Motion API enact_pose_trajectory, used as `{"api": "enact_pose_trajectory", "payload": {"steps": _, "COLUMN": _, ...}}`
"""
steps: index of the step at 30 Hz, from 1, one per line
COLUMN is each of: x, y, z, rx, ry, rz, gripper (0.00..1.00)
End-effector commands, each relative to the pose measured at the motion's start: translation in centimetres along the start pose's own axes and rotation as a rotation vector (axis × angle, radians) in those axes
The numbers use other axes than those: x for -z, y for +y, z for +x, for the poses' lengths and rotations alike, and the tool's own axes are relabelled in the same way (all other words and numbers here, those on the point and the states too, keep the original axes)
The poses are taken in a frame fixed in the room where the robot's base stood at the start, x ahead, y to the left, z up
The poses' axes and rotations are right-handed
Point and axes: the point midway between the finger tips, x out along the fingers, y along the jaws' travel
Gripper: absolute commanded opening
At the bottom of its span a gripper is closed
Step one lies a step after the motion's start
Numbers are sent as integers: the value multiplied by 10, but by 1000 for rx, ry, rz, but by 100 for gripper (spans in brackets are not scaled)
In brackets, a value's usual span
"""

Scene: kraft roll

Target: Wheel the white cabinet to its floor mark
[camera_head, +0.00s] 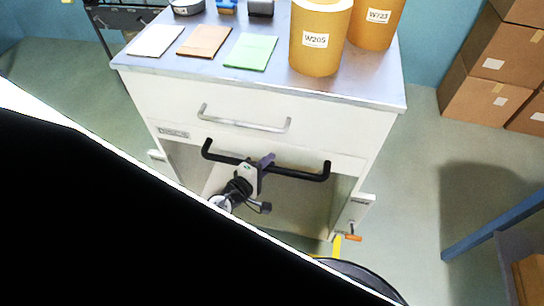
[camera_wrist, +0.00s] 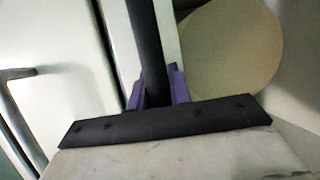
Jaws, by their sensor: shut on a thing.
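The white cabinet (camera_head: 300,140) stands upright in front of me, with a grey worktop, a drawer and an open bay below. A black push bar (camera_head: 300,174) runs across its front, under the silver drawer handle (camera_head: 245,124). My gripper (camera_head: 265,164) is shut on the black bar near its middle. In the wrist view the purple fingers (camera_wrist: 158,88) sit on both sides of the black bar (camera_wrist: 148,45). A bit of yellow (camera_head: 338,246) shows on the floor by the cabinet's lower right corner; I cannot tell how far it extends. The wheels are not clear.
Two kraft rolls, W205 (camera_head: 318,40) and W723 (camera_head: 376,22), stand on the worktop beside a green card (camera_head: 251,52). Cardboard boxes (camera_head: 490,65) are stacked at the back right. A blue frame (camera_head: 495,226) is at the right. Floor between it and the cabinet is clear.

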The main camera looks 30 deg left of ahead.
Motion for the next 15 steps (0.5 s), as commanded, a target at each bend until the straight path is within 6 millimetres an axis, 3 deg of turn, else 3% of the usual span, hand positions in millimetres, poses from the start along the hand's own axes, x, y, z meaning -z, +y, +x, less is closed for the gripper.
{"api": "enact_pose_trajectory", "payload": {"steps": 15, "x": -4, "y": -3, "z": -16, "rx": -1, "ry": 1, "rz": 1, "gripper": 0}}
